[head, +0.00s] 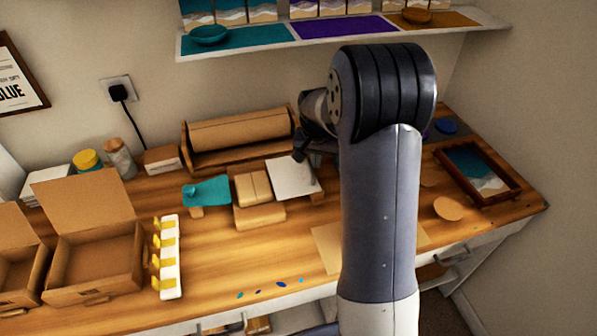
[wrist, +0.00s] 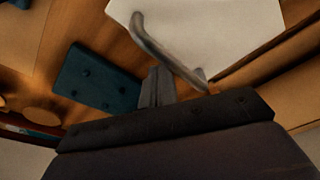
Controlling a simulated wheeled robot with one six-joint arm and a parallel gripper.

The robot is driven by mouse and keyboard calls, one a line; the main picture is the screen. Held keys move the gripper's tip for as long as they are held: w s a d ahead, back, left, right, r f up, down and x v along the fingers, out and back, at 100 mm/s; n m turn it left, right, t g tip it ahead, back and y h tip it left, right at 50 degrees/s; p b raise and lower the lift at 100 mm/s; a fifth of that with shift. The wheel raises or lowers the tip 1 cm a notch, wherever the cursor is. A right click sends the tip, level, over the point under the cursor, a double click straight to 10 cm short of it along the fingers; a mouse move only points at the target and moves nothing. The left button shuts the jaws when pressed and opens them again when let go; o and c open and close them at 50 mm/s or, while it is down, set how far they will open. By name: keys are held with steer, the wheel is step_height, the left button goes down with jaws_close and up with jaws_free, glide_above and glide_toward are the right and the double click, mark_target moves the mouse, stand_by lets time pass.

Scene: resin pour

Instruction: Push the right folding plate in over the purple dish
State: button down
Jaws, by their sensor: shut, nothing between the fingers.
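A pale white plate (head: 292,178) lies at the right side of a tan wooden block (head: 253,188) on the bench; I take it for the right folding plate. In the wrist view the white plate (wrist: 215,32) carries a bent grey handle (wrist: 165,50). My gripper (head: 301,154) is shut and empty, at the plate's back edge in the head view. In the wrist view my fingertips (wrist: 158,86) are close beside the handle; I cannot tell whether they touch it.
A teal piece (head: 207,191) sits left of the block. A wooden rack with a roll (head: 240,131) stands behind. Open cardboard boxes (head: 95,262) and a white strip with yellow clips (head: 168,257) are at left. A framed tray (head: 477,172) is at right. A dimpled teal pad (wrist: 97,77) shows below.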

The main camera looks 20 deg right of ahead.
steer(key=d+r+p, duration=0.3)
steer(key=r+p, duration=0.4)
steer(key=r, duration=0.3)
steer(key=shift+d, duration=0.25)
stand_by(0.3)
